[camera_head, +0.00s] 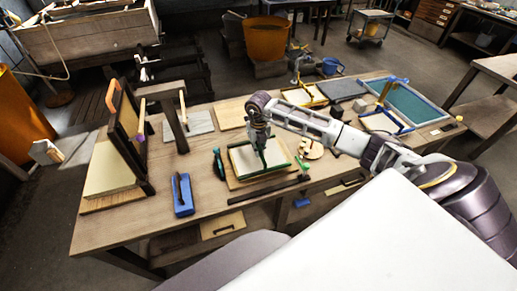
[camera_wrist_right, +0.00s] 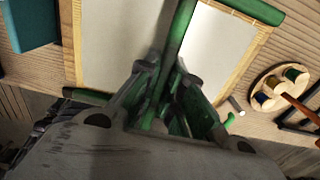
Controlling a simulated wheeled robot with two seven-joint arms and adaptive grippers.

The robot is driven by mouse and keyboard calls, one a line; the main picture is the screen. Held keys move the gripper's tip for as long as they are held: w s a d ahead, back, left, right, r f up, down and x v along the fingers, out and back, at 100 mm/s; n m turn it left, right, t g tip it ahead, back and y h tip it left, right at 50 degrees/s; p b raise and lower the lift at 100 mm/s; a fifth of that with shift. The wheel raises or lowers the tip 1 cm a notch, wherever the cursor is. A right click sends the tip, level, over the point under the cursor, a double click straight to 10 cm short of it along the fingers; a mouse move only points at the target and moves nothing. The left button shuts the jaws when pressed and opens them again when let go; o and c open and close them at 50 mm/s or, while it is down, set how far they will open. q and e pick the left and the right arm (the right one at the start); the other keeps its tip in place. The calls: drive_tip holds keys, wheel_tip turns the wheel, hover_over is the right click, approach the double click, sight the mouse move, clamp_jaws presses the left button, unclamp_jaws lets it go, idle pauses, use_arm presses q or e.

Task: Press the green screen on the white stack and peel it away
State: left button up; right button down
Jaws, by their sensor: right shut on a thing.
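The green screen (camera_head: 286,154) lies flat at the middle of the workbench, with a pale white surface inside its frame. A light wooden board (camera_head: 232,181) shows beneath it. My right gripper (camera_head: 261,148) reaches down over the middle of the screen. In the right wrist view, the gripper (camera_wrist_right: 172,108) is shut on the green bar (camera_wrist_right: 181,32) that crosses the white surface (camera_wrist_right: 112,40). The gripper hides part of the bar and the near frame edge. I cannot tell how much of the white stack lies under the screen. My left gripper is not in view.
The workbench (camera_head: 120,228) holds a blue tool (camera_head: 183,194) and an upright hinged frame (camera_head: 130,125) at left. A dark bar (camera_head: 268,189) lies in front of the screen. A round wooden holder (camera_head: 311,149) with spools stands close at its right. A blue-rimmed tray (camera_head: 420,106) lies farther right.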

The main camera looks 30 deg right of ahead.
drive_tip(key=shift+f+b, duration=0.3)
drive_tip(key=shift+f, duration=0.1)
idle(0.6)
drive_tip(key=shift+s+a+f, duration=0.1)
drive_tip(key=shift+s+f, duration=0.15)
idle(1.5)
drive_tip(key=shift+r, duration=0.25)
drive_tip(key=shift+w+r+p, duration=0.2)
drive_tip(key=shift+r+p, duration=0.1)
drive_tip(key=shift+r, duration=0.15)
drive_tip(key=shift+r, duration=0.35)
drive_tip(key=shift+r+p, duration=0.5)
idle(0.4)
drive_tip(key=shift+r+p, duration=1.95)
drive_tip(key=shift+r, duration=1.5)
